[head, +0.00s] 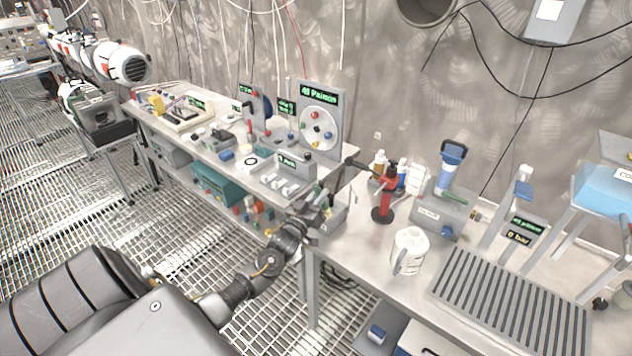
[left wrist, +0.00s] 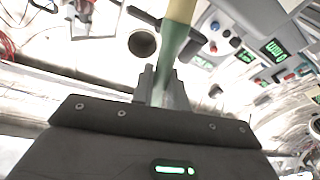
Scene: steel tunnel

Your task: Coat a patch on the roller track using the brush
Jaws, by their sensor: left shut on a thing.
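My left gripper (head: 314,212) is at the gap between the two benches, near the left edge of the right bench. In the left wrist view, the left gripper (left wrist: 162,88) is shut on the green handle of the brush (left wrist: 172,52), which has a pale yellow part at the top of the picture. The brush's bristles cannot be made out. The roller track (head: 510,305), a row of grey bars in a frame, lies on the right bench, well to the right of the gripper. My right gripper is not in view.
A grey box (head: 438,212) with a blue-topped device is at the back. The left bench holds panels, including a round dial (head: 319,128).

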